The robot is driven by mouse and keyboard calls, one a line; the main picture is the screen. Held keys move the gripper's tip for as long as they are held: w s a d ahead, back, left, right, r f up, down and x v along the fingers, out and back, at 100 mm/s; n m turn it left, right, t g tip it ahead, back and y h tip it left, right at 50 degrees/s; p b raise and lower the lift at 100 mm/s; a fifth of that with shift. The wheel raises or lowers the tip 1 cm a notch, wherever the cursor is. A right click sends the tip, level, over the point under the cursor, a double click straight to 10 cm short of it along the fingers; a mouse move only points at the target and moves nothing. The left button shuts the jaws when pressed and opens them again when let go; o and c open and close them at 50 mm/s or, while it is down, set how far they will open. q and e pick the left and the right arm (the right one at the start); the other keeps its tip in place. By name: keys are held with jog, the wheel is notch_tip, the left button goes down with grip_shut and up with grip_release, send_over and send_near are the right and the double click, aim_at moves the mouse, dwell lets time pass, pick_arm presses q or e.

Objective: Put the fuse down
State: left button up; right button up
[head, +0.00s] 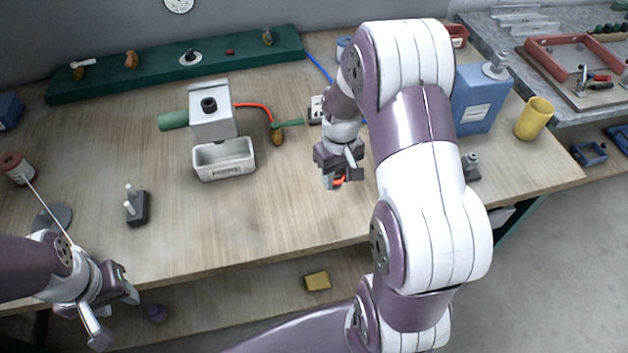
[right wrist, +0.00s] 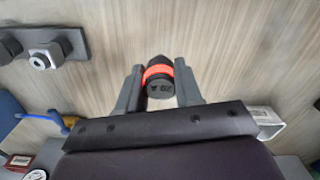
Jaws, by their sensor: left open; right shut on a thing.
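The fuse (right wrist: 158,78) is a short black cylinder with an orange-red band and pale markings on its end. My right gripper (right wrist: 157,90) is shut on it, one finger on each side, in the right wrist view. In the head view, my right gripper (head: 338,172) is over the right-middle of the wooden workbench (head: 290,215), with a bit of the orange band (head: 338,181) showing below it. I cannot tell whether the fuse touches the bench. My left gripper (head: 118,312) is open and empty at the bench's front left edge.
A grey box with a white tray (head: 225,160) stands left of my right gripper. A dark block with two pegs (head: 137,207) is further left. A blue container (head: 482,98) and yellow cup (head: 534,118) stand right. Bare bench lies between tray and right gripper.

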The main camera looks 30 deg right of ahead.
jog(key=w+a+f, duration=0.1)
jog(key=f, duration=0.1)
jog(key=w+f+p, duration=0.1)
jog(key=w+f, duration=0.1)
jog(key=w+a+f, duration=0.1)
jog(key=f, duration=0.1)
jog(key=shift+w+a+f+p, duration=0.15)
jog(key=shift+a+f+p, duration=0.2)
jog(key=shift+f, duration=0.25)
jog(key=shift+f, duration=0.1)
jog(key=o, duration=1)
